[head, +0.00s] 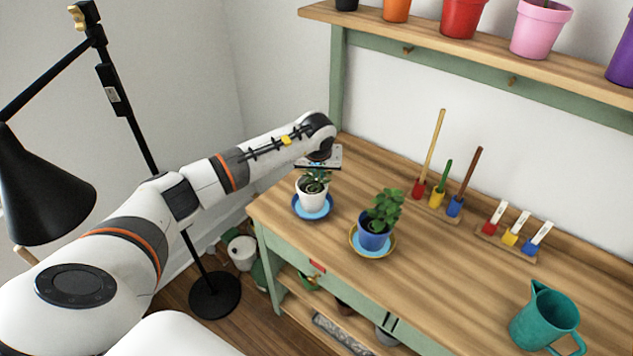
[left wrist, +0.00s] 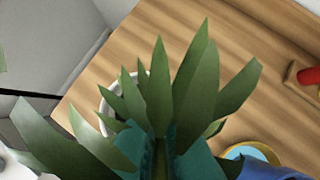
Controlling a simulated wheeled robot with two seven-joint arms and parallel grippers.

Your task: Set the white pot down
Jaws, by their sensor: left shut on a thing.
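The white pot (head: 312,198) holds a green spiky plant and is upright at the left end of the wooden bench. It is over the blue saucer (head: 314,216); I cannot tell whether it touches it. My right gripper is not in view.
A blue pot (head: 374,237) with a plant stands on a yellow saucer (head: 372,254), close on the right. Tool racks (head: 435,203) line the bench's back, and a teal jug (head: 545,318) stands at right. A shelf of pots (head: 462,17) hangs above. A black lamp (head: 45,190) is at left.

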